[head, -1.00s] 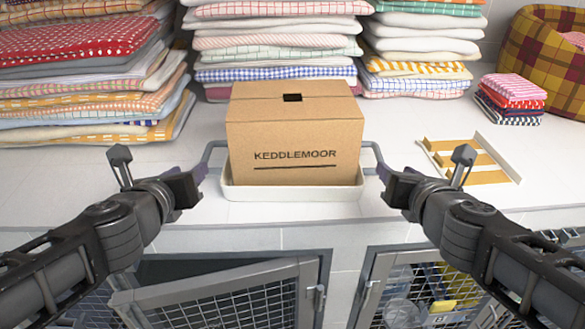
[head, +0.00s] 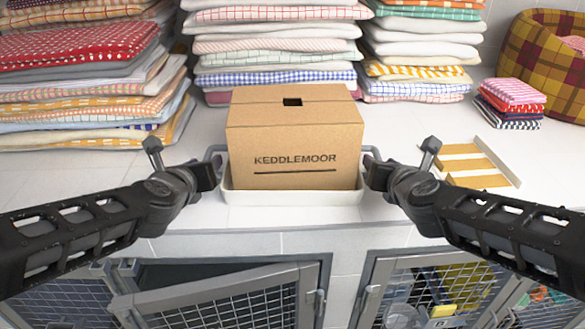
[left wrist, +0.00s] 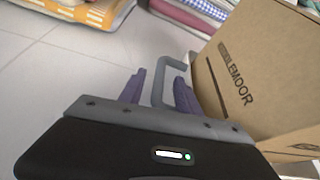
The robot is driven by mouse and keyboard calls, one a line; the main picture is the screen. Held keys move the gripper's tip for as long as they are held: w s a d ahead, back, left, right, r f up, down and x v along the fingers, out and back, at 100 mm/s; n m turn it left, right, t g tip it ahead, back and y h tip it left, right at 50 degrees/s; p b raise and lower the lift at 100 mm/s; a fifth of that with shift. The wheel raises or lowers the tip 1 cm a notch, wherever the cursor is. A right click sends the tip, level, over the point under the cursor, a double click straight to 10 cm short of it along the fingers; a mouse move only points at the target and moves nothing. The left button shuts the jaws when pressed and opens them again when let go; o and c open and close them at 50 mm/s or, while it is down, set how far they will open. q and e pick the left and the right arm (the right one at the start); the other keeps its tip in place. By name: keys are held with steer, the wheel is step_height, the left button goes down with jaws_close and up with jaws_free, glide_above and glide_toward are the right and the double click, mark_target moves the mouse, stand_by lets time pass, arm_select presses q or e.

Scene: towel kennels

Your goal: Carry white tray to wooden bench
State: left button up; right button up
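The white tray (head: 290,198) rests on the tiled counter and holds a cardboard box (head: 292,140) marked KEDDLEMOOR. The tray has a grey handle at each end, the left one (head: 216,149) and the right one (head: 371,150). My left gripper (head: 214,173) is at the left handle. In the left wrist view, its purple fingers (left wrist: 158,92) stand apart with the grey handle (left wrist: 176,64) between them. My right gripper (head: 371,174) is at the right handle; its finger gap is hidden. I see no wooden bench.
Folded towel stacks (head: 275,45) fill the back and left of the counter. A small towel pile (head: 511,102), a wooden slatted rack (head: 470,163) and a plaid basket (head: 545,60) are at right. Below the counter edge are wire-mesh kennel doors (head: 225,297); the left one stands ajar.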

arm_select(q)
steer(key=shift+x, duration=1.1)
arm_select(e)
steer(key=shift+x, duration=1.2)
arm_select(q)
steer(key=shift+c, duration=0.4)
arm_select(e)
steer(key=shift+c, duration=0.4)
arm_select(q)
steer(key=c, duration=0.8)
arm_select(e)
steer(key=c, duration=0.8)
arm_select(q)
steer(key=shift+f, duration=0.2)
arm_select(e)
steer(key=shift+s+f, duration=0.1)
arm_select(q)
steer(key=shift+r, duration=0.1)
